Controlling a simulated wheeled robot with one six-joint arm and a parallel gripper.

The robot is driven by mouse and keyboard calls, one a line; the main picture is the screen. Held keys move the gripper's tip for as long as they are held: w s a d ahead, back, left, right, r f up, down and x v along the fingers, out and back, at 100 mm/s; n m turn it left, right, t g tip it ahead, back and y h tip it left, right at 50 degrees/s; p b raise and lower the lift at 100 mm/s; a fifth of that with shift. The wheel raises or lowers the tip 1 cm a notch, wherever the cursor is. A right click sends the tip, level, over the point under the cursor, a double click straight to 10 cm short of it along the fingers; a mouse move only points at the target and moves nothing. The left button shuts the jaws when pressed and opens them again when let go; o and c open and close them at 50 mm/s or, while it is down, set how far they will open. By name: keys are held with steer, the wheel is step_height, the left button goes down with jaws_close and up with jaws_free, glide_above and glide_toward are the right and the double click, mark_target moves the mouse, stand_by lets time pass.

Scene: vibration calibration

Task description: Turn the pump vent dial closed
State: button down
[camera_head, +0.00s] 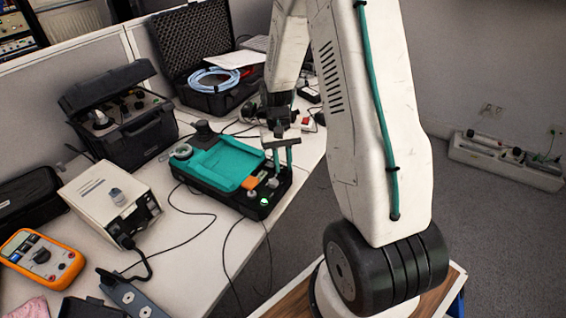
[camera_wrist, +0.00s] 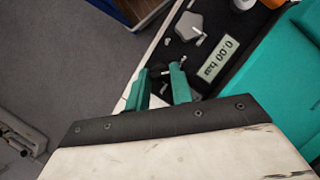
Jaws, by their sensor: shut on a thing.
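The pump is a black case with a teal top (camera_head: 215,160) on the bench in the head view. Its teal side also shows at the right of the wrist view (camera_wrist: 285,65). My gripper (camera_head: 281,163) points down over the near right end of the pump, above its black control panel. In the wrist view its teal fingers (camera_wrist: 160,76) are shut on a small part beside the display, seemingly the vent dial, mostly hidden by the fingers. The display (camera_wrist: 219,59) reads 0.00 bar. A grey knob (camera_wrist: 188,26) with a pale pin is apart from the fingers.
A green light (camera_head: 264,201) glows on the panel. A white instrument box (camera_head: 98,200), an orange multimeter (camera_head: 40,257) and an open black case (camera_head: 120,120) stand left of the pump. Cables cross the bench. The bench edge and open floor lie close to my gripper.

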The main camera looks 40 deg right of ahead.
stand_by(0.5)
steer(key=c, duration=1.2)
jaws_free()
steer(key=shift+c, duration=0.2)
steer(key=shift+r, duration=0.1)
steer(key=v, duration=0.7)
steer(key=shift+w+r, duration=0.15)
steer(key=shift+r, duration=0.1)
steer(key=s+a+r+n+t+h, duration=0.1)
steer(key=s+a+r+n+t, duration=0.1)
steer(key=s+a+r, duration=0.6)
steer(key=s+a+r+n+t, duration=0.3)
steer(key=s+a+r, duration=0.4)
steer(key=s+r, duration=0.5)
steer(key=s, duration=0.3)
steer(key=shift+s+a+h, duration=0.2)
steer(key=shift+a+h, duration=0.2)
